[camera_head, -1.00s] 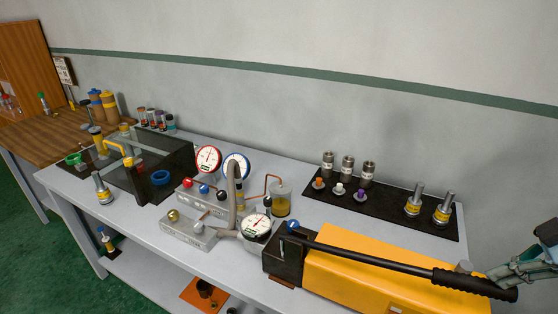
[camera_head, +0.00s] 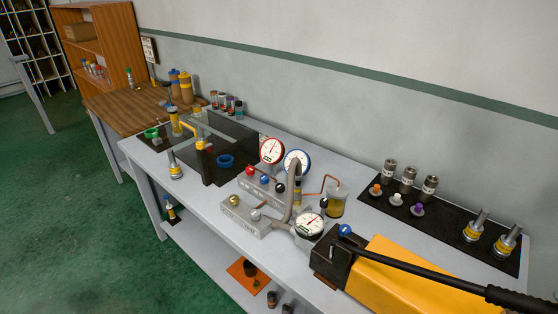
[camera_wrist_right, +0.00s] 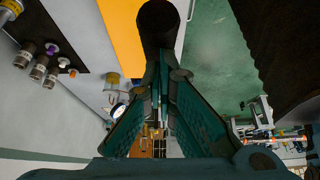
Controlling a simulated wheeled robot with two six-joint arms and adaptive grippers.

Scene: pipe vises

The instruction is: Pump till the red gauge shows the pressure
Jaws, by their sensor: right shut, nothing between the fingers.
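The red-rimmed gauge (camera_head: 271,150) stands on the manifold (camera_head: 262,187) in the head view; its needle is too small to read exactly. A blue-rimmed gauge (camera_head: 296,163) is beside it, and a dark-rimmed gauge (camera_head: 309,225) sits lower, near the pump. Contact is unclear. My left gripper is out of view.
Red, blue and black knobs (camera_head: 264,179) top the manifold. A grey hose (camera_head: 296,195) arches beside a reservoir jar (camera_head: 336,200). A black mat (camera_head: 455,230) with metal fittings lies behind the pump. A clear-walled box (camera_head: 215,150) stands left. The bench front edge is mostly clear.

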